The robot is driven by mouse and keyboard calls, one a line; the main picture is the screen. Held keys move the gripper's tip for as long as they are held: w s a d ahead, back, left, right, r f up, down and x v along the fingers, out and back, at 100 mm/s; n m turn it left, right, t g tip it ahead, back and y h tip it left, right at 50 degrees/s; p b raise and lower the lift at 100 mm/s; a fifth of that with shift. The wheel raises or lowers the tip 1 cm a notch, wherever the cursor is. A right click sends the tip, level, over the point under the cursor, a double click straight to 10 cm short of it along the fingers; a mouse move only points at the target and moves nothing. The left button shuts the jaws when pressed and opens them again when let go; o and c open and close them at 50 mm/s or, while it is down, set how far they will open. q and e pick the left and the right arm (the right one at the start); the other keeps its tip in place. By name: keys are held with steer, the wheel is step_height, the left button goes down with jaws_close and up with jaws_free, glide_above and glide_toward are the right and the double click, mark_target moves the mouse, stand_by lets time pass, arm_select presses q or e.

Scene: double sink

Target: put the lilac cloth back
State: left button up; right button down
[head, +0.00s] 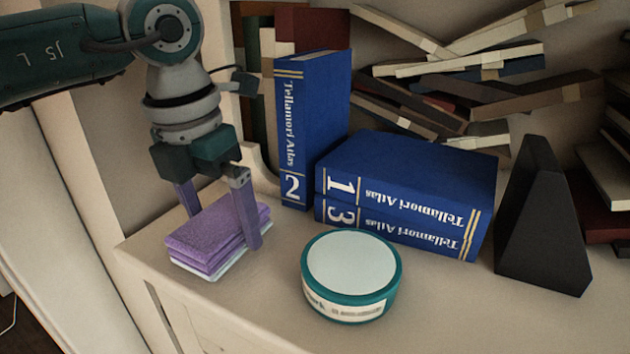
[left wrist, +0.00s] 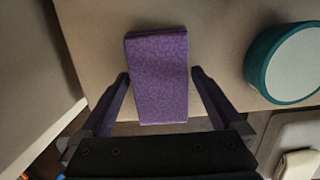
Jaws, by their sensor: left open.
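The lilac cloth (head: 215,232) is a folded, layered purple stack near the left front edge of the cream surface. A thin pale layer shows under it. From above, it is a purple rectangle in the left wrist view (left wrist: 158,60). My left gripper (head: 222,222) points down over the cloth, with one finger on either side of it. Its fingers (left wrist: 160,76) are open, and in the left wrist view small gaps show between the fingertips and the cloth's sides. My right gripper is not in view.
A round teal tin (head: 352,270) with a pale lid stands to the right. Blue atlas 2 (head: 305,130) stands upright behind the cloth, beside stacked atlases 1 (head: 420,165) and 3 (head: 400,228). A black wedge (head: 545,220) stands at right. Loose books (head: 480,70) lie behind.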

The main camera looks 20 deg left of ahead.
arm_select(q)
steer(key=shift+r, duration=0.25)
step_height(320, 180, up, 11)
steer(key=s+p, duration=0.1)
steer(key=p, duration=0.1)
steer(key=s+d+m+h, duration=0.2)
steer(key=d+h, duration=0.5)
steer(key=d, duration=0.7)
steer(key=s+d+r+t+h, duration=0.1)
steer(key=s+d+r+h, duration=0.1)
steer(key=d+r+h, duration=0.75)
step_height(320, 180, up, 8)
steer(key=w+n+t+h, duration=0.2)
steer(key=n+t, duration=0.6)
steer(key=n, duration=0.1)
steer(key=n+t+y, duration=0.6)
steer(key=n+y, duration=1.3)
steer(key=n, duration=0.6)
glide_above(212, 225)
steer(key=w+d, duration=0.1)
steer(key=d, duration=0.5)
step_height(212, 225, down, 14)
steer(key=s+f+n+g, duration=0.3)
steer(key=s+f+g, duration=1)
steer(key=s+f, duration=0.4)
steer(key=s, duration=0.3)
steer(key=shift+s+d+f, duration=0.15)
steer(key=shift+s+f, duration=0.05)
steer(key=shift+s, duration=0.05)
